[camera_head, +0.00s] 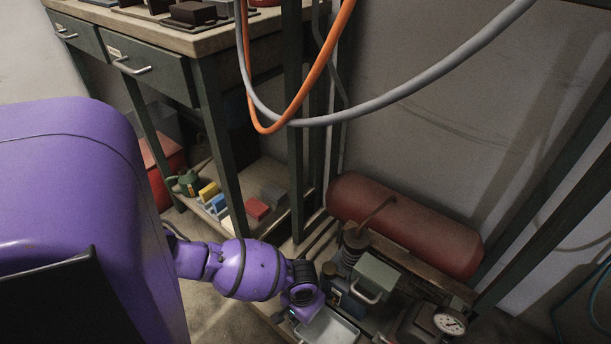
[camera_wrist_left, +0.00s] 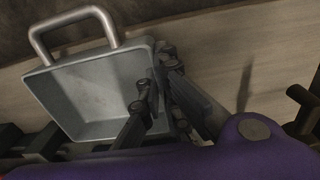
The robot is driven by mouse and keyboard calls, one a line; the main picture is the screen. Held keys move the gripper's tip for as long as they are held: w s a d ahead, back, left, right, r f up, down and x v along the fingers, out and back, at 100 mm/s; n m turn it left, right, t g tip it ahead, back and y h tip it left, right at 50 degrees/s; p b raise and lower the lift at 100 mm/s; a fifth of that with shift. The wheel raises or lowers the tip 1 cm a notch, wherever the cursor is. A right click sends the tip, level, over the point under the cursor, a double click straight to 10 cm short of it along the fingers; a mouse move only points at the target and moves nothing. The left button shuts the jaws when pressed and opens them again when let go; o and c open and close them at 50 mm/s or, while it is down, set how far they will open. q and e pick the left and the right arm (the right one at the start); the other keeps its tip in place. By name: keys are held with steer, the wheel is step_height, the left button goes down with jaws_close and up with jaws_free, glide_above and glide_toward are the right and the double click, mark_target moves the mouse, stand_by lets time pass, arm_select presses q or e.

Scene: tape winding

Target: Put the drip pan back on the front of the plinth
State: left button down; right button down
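The drip pan (camera_head: 332,330) is a shallow grey metal tray at the bottom edge of the head view, in front of the machinery. In the left wrist view the pan (camera_wrist_left: 88,90) shows its open inside, with a bar handle (camera_wrist_left: 75,22) at its upper left. My left gripper (camera_wrist_left: 158,92) has one finger inside the pan and one outside, with the pan's right wall between them, and looks closed on it. In the head view this gripper (camera_head: 303,314) is at the pan's left end, its fingers mostly hidden. The plinth cannot be told apart clearly. My right gripper is out of view.
A red tank (camera_head: 405,225) lies behind machinery with a green handled box (camera_head: 372,277) and a gauge (camera_head: 450,322). A workbench (camera_head: 190,40) with a low shelf of coloured blocks stands at left. Orange (camera_head: 313,80) and grey (camera_head: 420,88) hoses hang across the upper middle.

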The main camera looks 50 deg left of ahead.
arm_select(q)
steer(key=shift+r, duration=0.15)
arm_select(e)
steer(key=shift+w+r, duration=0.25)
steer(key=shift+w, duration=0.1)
